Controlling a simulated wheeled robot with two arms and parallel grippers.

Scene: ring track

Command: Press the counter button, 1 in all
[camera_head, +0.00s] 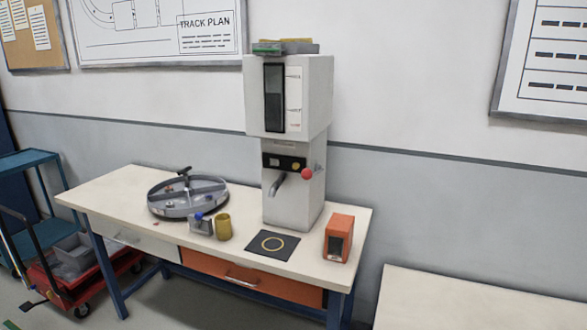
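No button marked as the counter's can be made out for certain from here. A small grey device (201,227) with a blue top (198,216) stands on the table in front of the round tray. An orange box (341,226) with a dark front panel (335,246) stands at the table's right end. A tall white dispenser (290,100) stands at the back, with a red ball knob (307,174), a small yellow round spot on its dark panel, and a spout. Neither of my grippers is in view.
The white table (110,195) also holds a round metal tray (160,210), a yellow cup (223,228) and a black mat with a yellow ring (259,249). A red cart (100,275) stands at the left. Another pale tabletop (460,305) is at the lower right.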

